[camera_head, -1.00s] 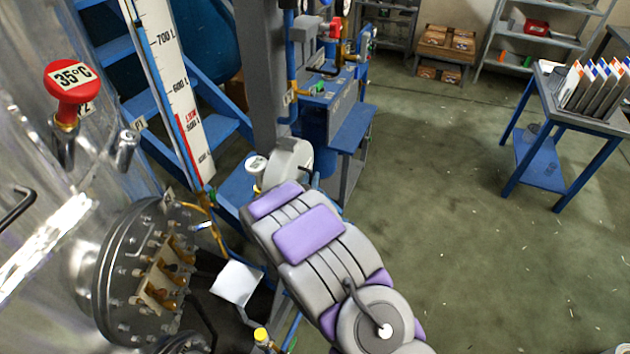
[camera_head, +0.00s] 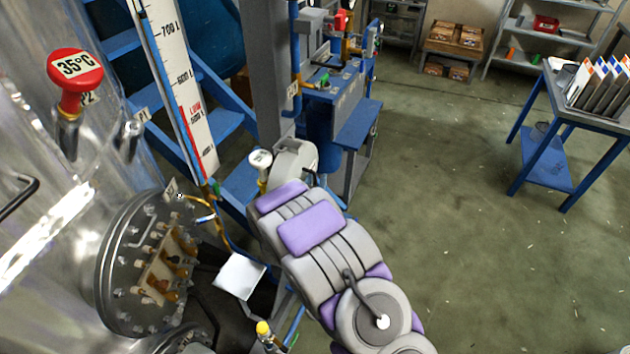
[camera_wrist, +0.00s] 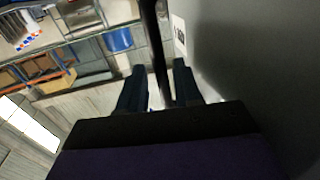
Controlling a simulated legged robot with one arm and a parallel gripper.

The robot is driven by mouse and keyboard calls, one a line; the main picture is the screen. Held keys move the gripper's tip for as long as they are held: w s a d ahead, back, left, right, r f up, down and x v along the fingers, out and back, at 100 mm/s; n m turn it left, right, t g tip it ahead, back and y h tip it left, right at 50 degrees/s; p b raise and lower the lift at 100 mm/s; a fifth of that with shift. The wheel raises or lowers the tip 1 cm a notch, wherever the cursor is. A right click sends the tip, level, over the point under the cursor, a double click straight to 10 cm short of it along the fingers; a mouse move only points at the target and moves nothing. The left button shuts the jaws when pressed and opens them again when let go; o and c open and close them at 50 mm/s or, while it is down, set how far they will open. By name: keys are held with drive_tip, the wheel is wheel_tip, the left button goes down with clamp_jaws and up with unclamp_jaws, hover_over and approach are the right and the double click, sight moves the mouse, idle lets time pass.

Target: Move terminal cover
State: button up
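A round bolted flange (camera_head: 118,290) on the steel vessel at lower left carries a pale block with several brass-coloured terminals (camera_head: 165,272). No cover lies over these terminals. A pale square plate (camera_head: 240,276) is just right of the flange; I cannot tell if it is the terminal cover. My arm reaches up from the lower right, and its far end hides my gripper in the head view. In the wrist view my gripper (camera_wrist: 158,88) has its two dark fingers apart. A dark upright bar (camera_wrist: 155,45) shows between them, with a gap beside it; it does not look gripped.
A large grey surface (camera_wrist: 250,60) is close on the right in the wrist view. A red 35°C knob (camera_head: 76,72) sticks out from the vessel. Blue stairs (camera_head: 215,125) and a grey post (camera_head: 265,75) stand behind.

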drive_tip(key=shift+o, duration=1)
drive_tip(key=shift+a, duration=0.1)
drive_tip(key=shift+s, duration=0.1)
drive_tip(key=s+a+p, duration=0.1)
drive_tip(key=s+a, duration=0.1)
drive_tip(key=s, duration=1.5)
drive_tip(key=shift+a, duration=0.35)
drive_tip(key=shift+w+f, duration=0.1)
